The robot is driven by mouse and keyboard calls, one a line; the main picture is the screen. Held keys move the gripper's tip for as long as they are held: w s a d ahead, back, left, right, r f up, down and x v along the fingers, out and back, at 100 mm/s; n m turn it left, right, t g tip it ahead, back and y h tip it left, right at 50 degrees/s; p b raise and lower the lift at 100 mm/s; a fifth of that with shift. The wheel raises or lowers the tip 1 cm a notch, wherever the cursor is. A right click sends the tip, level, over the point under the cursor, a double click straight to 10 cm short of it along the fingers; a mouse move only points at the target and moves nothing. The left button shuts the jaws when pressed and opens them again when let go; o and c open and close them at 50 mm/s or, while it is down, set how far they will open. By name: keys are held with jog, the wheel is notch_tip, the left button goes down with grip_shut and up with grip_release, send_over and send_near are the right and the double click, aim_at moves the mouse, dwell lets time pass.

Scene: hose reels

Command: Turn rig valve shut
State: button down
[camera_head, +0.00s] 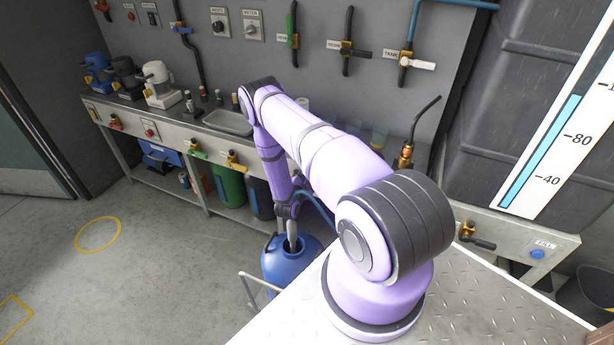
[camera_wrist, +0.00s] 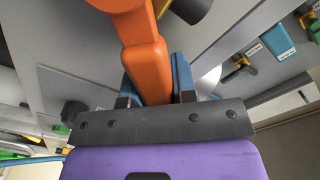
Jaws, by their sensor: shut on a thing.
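In the wrist view, my gripper (camera_wrist: 156,82) is shut on a thick orange lever-like handle (camera_wrist: 146,55), one blue finger on each side. The handle runs up to a rounded orange end at the top of the picture. I take it as the rig valve's handle, but no readable label shows beside it. In the head view, my arm reaches down beside the bench, and my gripper (camera_head: 290,212) is low, just above the blue drum (camera_head: 287,266). The orange handle cannot be made out there. How far the valve is turned cannot be told.
A bench (camera_head: 145,117) with small valves on its front runs along the wall. Wall valves include one labelled TANK with a white lever (camera_head: 418,64). A metal-plated surface (camera_head: 470,300) lies at lower right. The grey floor (camera_head: 150,275) at left is clear.

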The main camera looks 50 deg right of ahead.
dwell(0.3)
jog(key=c, duration=0.9)
grip_release()
jog(key=shift+v, duration=3.75)
